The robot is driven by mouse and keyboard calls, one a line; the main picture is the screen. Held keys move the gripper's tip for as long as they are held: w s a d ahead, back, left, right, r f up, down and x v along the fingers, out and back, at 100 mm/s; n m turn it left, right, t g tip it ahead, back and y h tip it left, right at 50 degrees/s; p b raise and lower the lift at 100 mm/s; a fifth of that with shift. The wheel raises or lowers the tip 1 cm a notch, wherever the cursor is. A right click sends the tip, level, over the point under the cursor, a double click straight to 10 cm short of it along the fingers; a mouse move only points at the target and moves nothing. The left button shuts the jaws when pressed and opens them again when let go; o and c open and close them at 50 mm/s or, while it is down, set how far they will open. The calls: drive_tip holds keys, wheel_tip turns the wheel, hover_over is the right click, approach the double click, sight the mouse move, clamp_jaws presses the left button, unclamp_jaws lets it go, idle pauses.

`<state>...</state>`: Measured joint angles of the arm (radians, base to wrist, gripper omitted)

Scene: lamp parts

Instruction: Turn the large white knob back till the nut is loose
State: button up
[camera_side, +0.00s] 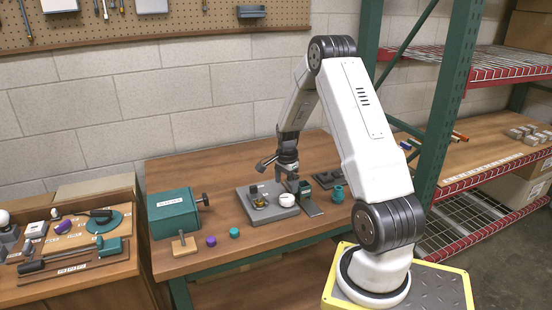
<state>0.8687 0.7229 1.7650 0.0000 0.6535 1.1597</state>
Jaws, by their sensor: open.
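A white round part (287,200), which looks like the large white knob, sits at the right side of a flat grey plate (256,217) on the wooden table. A small dark and brass-coloured fitting (259,201) stands on the same plate, left of the white part. My gripper (284,177) is open and points down, above the white part and apart from it as far as I can tell. No nut can be made out at this size.
A green box (173,213) with a dark side handle stands at the table's left. Purple (211,241) and teal (234,232) caps lie near the front edge. A dark grey bracket (309,203) stands just right of the white part. A teal part (338,194) is further right.

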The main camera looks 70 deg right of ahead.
sight(286, 198)
drive_tip(key=shift+f, duration=3.2)
drive_tip(key=c, duration=1.1)
drive_tip(key=shift+c, duration=0.2)
